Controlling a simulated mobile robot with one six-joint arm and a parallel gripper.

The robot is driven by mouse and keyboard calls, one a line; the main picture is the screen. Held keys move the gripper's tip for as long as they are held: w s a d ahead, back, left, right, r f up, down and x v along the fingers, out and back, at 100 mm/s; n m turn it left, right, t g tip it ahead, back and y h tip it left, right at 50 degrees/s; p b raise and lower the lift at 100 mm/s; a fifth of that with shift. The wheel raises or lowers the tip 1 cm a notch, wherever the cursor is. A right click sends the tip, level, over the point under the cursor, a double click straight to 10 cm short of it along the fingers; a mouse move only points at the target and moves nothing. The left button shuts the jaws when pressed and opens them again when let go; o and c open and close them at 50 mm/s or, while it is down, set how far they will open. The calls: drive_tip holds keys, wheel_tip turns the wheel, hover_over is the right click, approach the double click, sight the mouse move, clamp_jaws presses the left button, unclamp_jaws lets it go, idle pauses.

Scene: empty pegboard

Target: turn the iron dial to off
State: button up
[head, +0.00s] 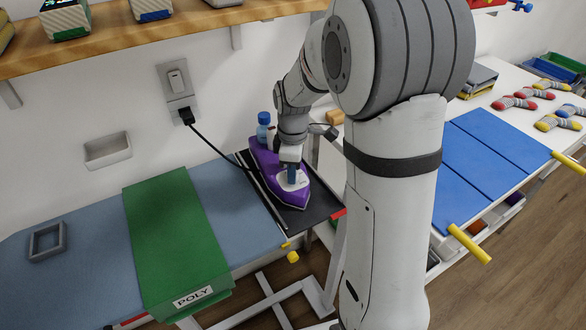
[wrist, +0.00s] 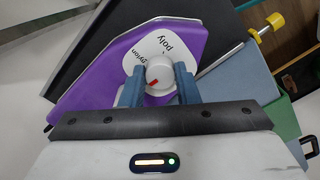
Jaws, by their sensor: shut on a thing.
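The purple iron (head: 263,158) lies on a black rest at the right end of the ironing board; it fills the middle of the wrist view (wrist: 107,72). On its top is a white label plate (wrist: 178,45) with the words "poly" and "nylon" readable. The round grey-white dial (wrist: 160,70) sits on this plate and has a red mark at its lower left. My gripper (wrist: 159,72) has its two blue fingers on either side of the dial, shut on it. Any "off" mark is not readable. In the head view my gripper (head: 291,172) hides the dial.
The black rest (head: 312,216) has a red end. A green cloth (head: 165,225) labelled POLY lies over the blue ironing board (head: 85,225). A black cord runs from the iron to the wall socket (head: 178,80). A blue-capped bottle (head: 264,119) stands behind the iron.

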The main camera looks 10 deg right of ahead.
drive_tip(key=o, duration=0.7)
drive_tip(key=shift+r, duration=0.1)
wheel_tip(320, 180, up, 8)
drive_tip(key=shift+f, duration=0.15)
idle(0.3)
drive_tip(key=s+m+t, duration=0.1)
drive_tip(key=s+m, duration=0.3)
drive_tip(key=s, duration=0.2)
drive_tip(key=s+m, duration=0.5)
drive_tip(key=s, duration=0.2)
drive_tip(key=s+r+m+t, duration=0.1)
drive_tip(key=s+m, duration=0.3)
drive_tip(key=s, duration=0.2)
drive_tip(key=shift+s+d+m+t, duration=0.2)
drive_tip(key=shift+s+m+t, duration=0.1)
drive_tip(key=shift+s, duration=0.1)
